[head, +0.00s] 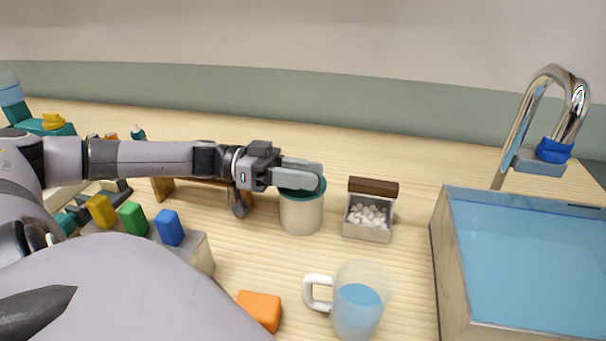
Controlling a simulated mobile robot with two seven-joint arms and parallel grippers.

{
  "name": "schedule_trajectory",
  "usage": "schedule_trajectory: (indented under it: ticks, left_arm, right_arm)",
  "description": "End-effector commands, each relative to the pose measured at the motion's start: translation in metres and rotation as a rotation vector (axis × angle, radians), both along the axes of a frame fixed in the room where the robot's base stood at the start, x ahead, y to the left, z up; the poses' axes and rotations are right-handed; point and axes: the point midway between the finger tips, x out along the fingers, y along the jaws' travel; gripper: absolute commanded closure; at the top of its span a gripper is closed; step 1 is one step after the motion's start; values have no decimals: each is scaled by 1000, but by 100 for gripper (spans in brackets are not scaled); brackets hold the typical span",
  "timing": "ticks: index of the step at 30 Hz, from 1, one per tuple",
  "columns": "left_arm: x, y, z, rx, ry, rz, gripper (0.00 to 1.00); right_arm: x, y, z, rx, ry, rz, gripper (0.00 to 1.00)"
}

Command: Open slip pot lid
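The slip pot (301,213) is a cream cylinder with a teal top, standing upright in the middle of the counter. Its teal lid (318,187) shows as a rim on top, mostly hidden behind my gripper. My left gripper (300,175) reaches in from the left, level, with its grey fingers right over the lid. The fingers hide the middle of the lid, so I cannot see whether they hold anything. My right gripper is not in view.
A small box of white pebbles (367,218) with a brown lid stands right of the pot. A jug of blue liquid (356,305) and an orange block (260,310) are in front. A water-filled sink (438,262) is at right. A block holder (200,250) is at left.

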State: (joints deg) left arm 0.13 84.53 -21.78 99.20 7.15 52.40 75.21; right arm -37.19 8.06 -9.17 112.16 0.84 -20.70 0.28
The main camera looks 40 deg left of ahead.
Motion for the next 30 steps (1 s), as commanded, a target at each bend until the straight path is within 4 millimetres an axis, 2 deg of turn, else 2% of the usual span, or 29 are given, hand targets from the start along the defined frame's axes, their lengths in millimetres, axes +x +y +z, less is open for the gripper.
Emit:
schedule_trajectory:
  ticks: [4, 5, 6, 8, 21, 30]
  left_arm:
    - [0, 0, 0, 0, 1, 0, 61]
    - [0, 0, 0, -1, 1, -1, 67]
    - [0, 0, 0, -1, 1, -1, 80]
    - [0, 0, 0, -1, 1, -1, 100]
    - [0, 2, 4, -25, 41, -5, 100]
    - [4, 15, 15, -94, 168, -5, 100]
  right_arm:
    - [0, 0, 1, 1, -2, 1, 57]
    - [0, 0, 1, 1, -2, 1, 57]
    - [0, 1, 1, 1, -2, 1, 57]
    - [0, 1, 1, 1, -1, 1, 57]
    - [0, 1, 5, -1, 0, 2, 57]
    - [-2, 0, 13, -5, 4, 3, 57]
